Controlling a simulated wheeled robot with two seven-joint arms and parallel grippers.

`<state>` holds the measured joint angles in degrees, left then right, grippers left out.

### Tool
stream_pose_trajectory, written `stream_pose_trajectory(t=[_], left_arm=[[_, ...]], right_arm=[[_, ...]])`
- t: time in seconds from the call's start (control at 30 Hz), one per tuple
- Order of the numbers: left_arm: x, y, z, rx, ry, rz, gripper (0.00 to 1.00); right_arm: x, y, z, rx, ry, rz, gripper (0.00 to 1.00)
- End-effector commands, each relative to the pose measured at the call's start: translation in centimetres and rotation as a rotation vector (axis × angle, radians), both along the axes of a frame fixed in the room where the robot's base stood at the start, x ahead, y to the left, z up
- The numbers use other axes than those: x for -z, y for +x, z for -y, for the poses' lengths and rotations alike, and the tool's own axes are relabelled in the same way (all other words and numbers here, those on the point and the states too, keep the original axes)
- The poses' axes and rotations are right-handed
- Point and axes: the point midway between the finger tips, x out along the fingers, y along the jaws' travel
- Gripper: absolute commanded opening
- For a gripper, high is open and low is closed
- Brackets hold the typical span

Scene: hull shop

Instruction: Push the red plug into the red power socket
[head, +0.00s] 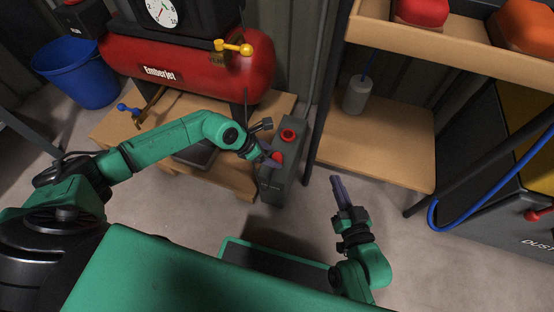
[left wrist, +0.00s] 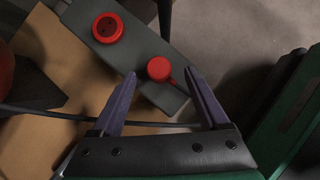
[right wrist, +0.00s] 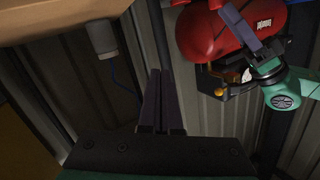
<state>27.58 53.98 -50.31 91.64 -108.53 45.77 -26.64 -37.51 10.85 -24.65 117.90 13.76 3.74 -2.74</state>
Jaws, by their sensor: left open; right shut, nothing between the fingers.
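A grey box (head: 271,190) stands on the floor by the wooden bench. The round red power socket (head: 288,135), with dark holes in its face, is on its top; it also shows in the left wrist view (left wrist: 107,28). The red plug (left wrist: 159,68) is at the nearer end of the box top, apart from the socket; in the head view (head: 277,157) my gripper partly covers it. My left gripper (left wrist: 160,75) is open, its fingertips either side of the plug; I cannot tell whether they touch it. My right gripper (head: 337,181) is shut and empty, right of the box.
A dark cable (left wrist: 60,114) runs behind my left fingers. A red air tank (head: 190,68) rests on the wooden bench (head: 110,122) behind my left arm. A shelf rack (head: 390,145) stands right of the box. Floor between the box and my right gripper is clear.

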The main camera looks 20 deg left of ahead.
Motion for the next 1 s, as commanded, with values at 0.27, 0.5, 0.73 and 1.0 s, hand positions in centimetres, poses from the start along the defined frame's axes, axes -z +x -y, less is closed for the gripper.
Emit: stream_pose_trajectory(t=[0.27, 0.5, 0.73, 1.0], left_arm=[[0.8, 0.4, 0.3, 0.0, 0.0, 0.0, 0.78], [1.4, 0.7, 0.6, 0.001, 0.0, 0.0, 0.78], [2.0, 1.0, 0.9, 0.0, 0.0, 0.0, 0.78], [2.9, 1.4, 1.4, 0.001, -0.001, -0.001, 0.78]], right_arm=[[-5.9, 3.4, 0.4, 0.035, 0.036, 0.182, 0.0], [-10.6, 5.2, 0.9, 0.054, 0.052, 0.326, 0.0], [-15.5, 6.3, 1.4, 0.076, 0.079, 0.469, 0.0], [-22.7, 6.8, 2.1, 0.101, 0.12, 0.676, 0.0]])
